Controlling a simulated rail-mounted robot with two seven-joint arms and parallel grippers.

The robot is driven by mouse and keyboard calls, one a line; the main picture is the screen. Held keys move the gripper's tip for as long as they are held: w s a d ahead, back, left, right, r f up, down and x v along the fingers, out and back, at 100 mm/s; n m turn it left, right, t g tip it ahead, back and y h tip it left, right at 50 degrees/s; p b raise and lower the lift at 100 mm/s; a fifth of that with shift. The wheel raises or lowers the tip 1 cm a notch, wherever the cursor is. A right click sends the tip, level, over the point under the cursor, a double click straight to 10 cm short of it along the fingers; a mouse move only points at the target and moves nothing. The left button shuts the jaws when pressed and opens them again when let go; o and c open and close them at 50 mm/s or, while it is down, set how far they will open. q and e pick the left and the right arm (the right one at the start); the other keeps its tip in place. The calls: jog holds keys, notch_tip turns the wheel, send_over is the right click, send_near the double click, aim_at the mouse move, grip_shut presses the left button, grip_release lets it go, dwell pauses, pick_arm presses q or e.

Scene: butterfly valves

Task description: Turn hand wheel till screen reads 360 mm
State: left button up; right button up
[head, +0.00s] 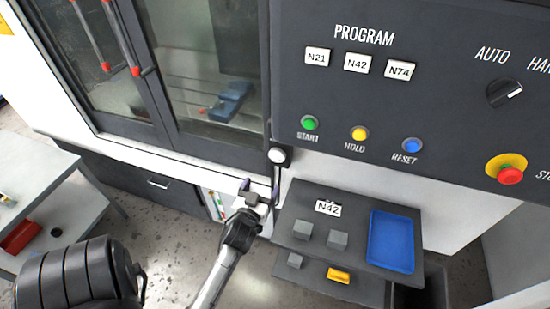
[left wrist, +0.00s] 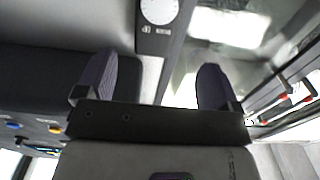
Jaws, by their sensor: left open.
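My left gripper (head: 259,188) is open and empty, in front of the machine just below a small white round dial (head: 277,155). The dial sits on a dark mount at the lower corner of the control panel. In the left wrist view, the open fingers of my left gripper (left wrist: 158,80) point toward the dark upright strip that carries the white dial (left wrist: 158,10), which is cut by the top edge. I cannot tell whether this dial is the hand wheel. No screen with a millimetre reading shows. My right gripper is not in view.
The control panel (head: 430,110) has buttons, a rotary switch (head: 504,93) and a red stop button (head: 510,176). A bench (head: 45,160) stands at left.

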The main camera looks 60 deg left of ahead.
aim_at(277, 156)
pick_arm(q)
jog(key=x, duration=1.1)
jog(key=shift+w+a+p, duration=0.2)
jog(key=shift+w+p, duration=0.15)
jog(key=shift+p, duration=0.05)
jog(key=shift+x, duration=0.9)
jog(key=shift+c, duration=0.4)
jog(key=c, duration=0.8)
jog(key=shift+m+p, duration=0.4)
jog(key=shift+m, duration=0.3)
jog(key=o, duration=0.9)
